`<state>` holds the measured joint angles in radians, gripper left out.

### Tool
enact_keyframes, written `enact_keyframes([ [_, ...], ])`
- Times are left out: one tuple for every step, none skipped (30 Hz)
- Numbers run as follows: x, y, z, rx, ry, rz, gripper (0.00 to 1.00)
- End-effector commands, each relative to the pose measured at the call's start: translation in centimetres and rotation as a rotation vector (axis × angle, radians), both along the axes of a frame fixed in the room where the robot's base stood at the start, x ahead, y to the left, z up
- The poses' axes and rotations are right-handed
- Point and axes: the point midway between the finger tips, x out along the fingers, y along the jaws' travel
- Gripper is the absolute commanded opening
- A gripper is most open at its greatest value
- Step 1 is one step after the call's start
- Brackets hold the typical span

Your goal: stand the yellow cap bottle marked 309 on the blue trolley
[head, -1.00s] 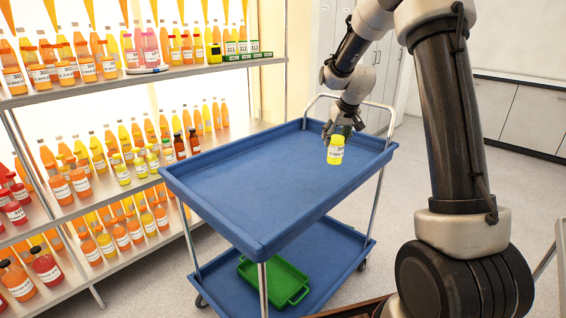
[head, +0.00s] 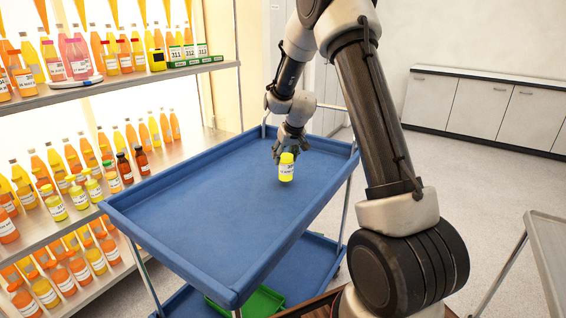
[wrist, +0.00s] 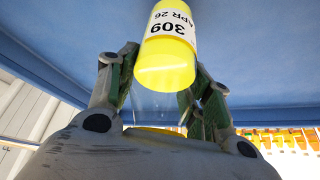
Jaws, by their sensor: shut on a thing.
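The small bottle (head: 286,170) with yellow contents has a white label; in the wrist view this bottle (wrist: 167,62) reads 309 and APR 26. My gripper (head: 286,152) is shut on its upper part and holds it upright over the far half of the blue trolley's top tray (head: 215,215). In the wrist view my gripper's fingers (wrist: 160,85) stand on both sides of the bottle, and a yellow part, likely the cap, shows near the palm. I cannot tell whether the bottle's base touches the tray.
The top tray is otherwise bare, with a raised rim. A green tray (head: 255,303) lies on the trolley's lower shelf. A shelf rack (head: 130,85) with many juice bottles stands at the left. A grey trolley (head: 552,255) is at the right edge.

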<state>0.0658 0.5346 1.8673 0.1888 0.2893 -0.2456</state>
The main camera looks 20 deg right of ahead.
Motion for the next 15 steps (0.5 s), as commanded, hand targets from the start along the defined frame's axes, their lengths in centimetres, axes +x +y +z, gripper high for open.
enact_keyframes([
  [0.0, 0.0, -0.9, 0.0, 0.003, -0.001, 0.0],
  [0.0, 0.0, -1.4, 0.001, 0.003, 0.0, 0.0],
  [0.0, 0.0, -2.0, 0.001, 0.003, 0.0, 0.0],
  [0.0, 0.0, -2.3, 0.0, 0.002, -0.001, 0.0],
  [0.0, 0.0, -2.4, 0.0, 0.001, 0.0, 0.0],
  [0.0, 0.0, -2.5, 0.0, -0.001, 0.0, 0.0],
  [0.0, 0.0, -2.5, 0.0, -0.001, 0.0, 0.0],
  [0.0, 0.0, -2.4, 0.0, -0.001, 0.0, 0.0],
  [0.0, 0.0, -2.4, 0.0, -0.001, 0.0, 0.0],
  [0.0, 0.0, -2.4, 0.0, -0.001, 0.0, 0.0],
  [0.0, 0.0, -2.4, 0.0, -0.001, 0.0, 0.0],
  [0.0, 0.0, -2.5, 0.0, -0.001, 0.0, 0.0],
  [0.0, 0.0, -2.5, 0.0, 0.0, 0.0, 0.0],
  [0.0, 0.0, -2.6, 0.0, 0.0, 0.0, 0.0],
  [0.0, 0.0, -2.6, 0.0, 0.0, 0.0, 0.57],
])
